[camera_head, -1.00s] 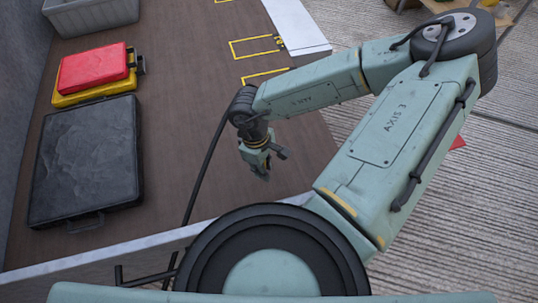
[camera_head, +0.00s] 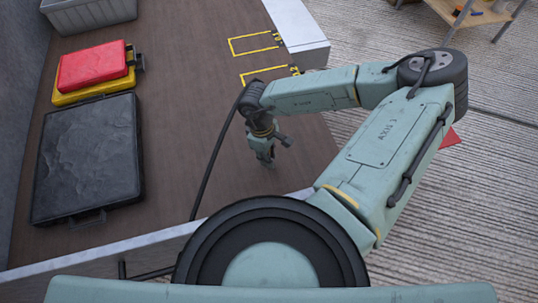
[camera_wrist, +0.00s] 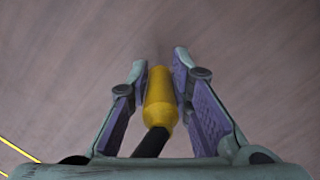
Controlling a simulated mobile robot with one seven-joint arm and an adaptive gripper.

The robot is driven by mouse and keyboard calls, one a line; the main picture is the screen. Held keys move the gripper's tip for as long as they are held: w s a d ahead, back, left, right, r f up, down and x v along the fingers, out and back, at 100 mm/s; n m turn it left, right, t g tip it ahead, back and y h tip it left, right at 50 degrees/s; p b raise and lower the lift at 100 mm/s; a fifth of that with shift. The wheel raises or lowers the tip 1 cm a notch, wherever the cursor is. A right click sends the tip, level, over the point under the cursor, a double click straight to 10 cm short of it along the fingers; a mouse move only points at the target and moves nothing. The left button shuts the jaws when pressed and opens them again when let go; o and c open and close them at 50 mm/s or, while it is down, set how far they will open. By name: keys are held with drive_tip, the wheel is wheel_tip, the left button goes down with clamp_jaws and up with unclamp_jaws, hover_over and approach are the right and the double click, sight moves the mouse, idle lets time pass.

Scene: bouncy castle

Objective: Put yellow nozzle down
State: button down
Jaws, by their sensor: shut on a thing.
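The yellow nozzle (camera_wrist: 160,98) shows in the wrist view between the two fingers of my gripper (camera_wrist: 166,85), with a black hose or stem (camera_wrist: 151,143) running from its lower end. My gripper is shut on it. The brown deck surface lies beyond the fingertips; I cannot tell the gap between nozzle and deck. In the head view my gripper (camera_head: 265,155) points down over the brown deck (camera_head: 185,150), near its right side. The nozzle is too small or hidden to make out there.
A black case (camera_head: 88,160), a red case (camera_head: 93,65) on a yellow case (camera_head: 70,95), and a grey bin (camera_head: 90,12) stand along the left. Yellow outlined rectangles (camera_head: 253,43) mark the deck ahead, beside a white block (camera_head: 297,30). The deck around my gripper is clear.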

drive_tip(key=shift+f, duration=0.2)
drive_tip(key=c, duration=1.4)
unclamp_jaws()
drive_tip(key=shift+c, duration=0.2)
drive_tip(key=shift+r, duration=0.2)
